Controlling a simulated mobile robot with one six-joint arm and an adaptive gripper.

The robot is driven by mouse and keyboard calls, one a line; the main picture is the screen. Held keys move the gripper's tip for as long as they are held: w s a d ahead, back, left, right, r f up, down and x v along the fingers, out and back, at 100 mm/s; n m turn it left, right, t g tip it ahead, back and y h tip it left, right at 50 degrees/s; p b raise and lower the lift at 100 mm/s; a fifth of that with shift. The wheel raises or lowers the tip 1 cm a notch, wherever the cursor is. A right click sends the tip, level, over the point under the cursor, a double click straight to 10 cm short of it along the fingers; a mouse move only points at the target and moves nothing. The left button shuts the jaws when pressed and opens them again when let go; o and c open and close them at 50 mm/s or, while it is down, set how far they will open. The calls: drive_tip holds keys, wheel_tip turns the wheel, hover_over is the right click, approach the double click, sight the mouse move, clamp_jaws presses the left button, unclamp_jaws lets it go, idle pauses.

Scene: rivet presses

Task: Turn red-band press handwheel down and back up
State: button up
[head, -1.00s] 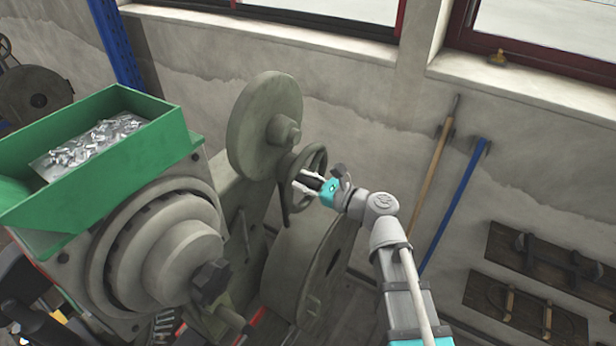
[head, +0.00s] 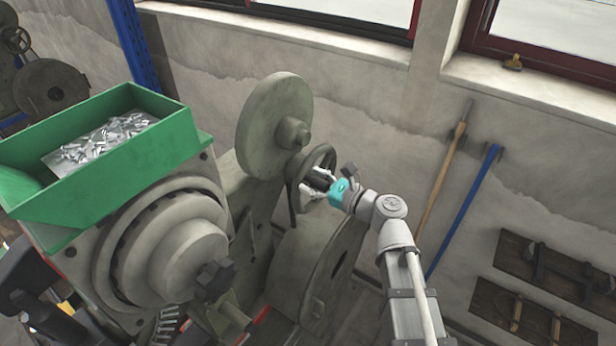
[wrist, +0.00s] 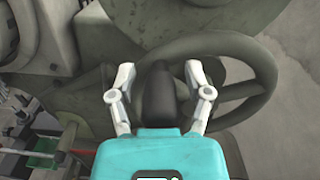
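The dark handwheel (head: 327,154) is on the press, below and right of a large grey disc. It also shows in the wrist view (wrist: 262,72), with its rim curving behind my gripper. A dark handle (wrist: 158,95) stands up from the wheel toward the wrist camera. My gripper (wrist: 158,74) is open, with one finger on each side of this handle and a small gap on both sides. In the head view my gripper (head: 309,184) is at the wheel's near right side, and its fingertips are partly hard to make out. A red strip (head: 262,316) shows low on the press.
A green bin (head: 165,150) of metal rivets sits at the left on the press. Large grey discs (head: 268,125) stand behind and below the wheel. Tools (head: 470,200) lean on the wall at right. Floor space between arm and wall looks free.

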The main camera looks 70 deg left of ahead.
idle(0.4)
drive_tip(key=v, duration=1.2)
idle(0.7)
drive_tip(key=w+d+f+n+t+h+b, duration=0.6)
drive_tip(key=w+d+f+t+h+b, duration=0.15)
drive_tip(key=w+d+f, duration=1.5)
drive_tip(key=w+d+f+n+h+b, duration=0.1)
drive_tip(key=d+f+h+b, duration=0.1)
drive_tip(key=d, duration=1)
drive_tip(key=w+d+f+n+t+h+b, duration=0.1)
drive_tip(key=d+f, duration=0.4)
drive_tip(key=d, duration=0.8)
drive_tip(key=w+d+f+n+t+h+b, duration=0.1)
drive_tip(key=w+d+f+h+b, duration=0.2)
drive_tip(key=d, duration=0.9)
drive_tip(key=shift+d+f+h+b, duration=0.25)
drive_tip(key=shift+d+h+b, duration=0.2)
drive_tip(key=shift+h, duration=0.4)
drive_tip(key=shift+a, duration=0.1)
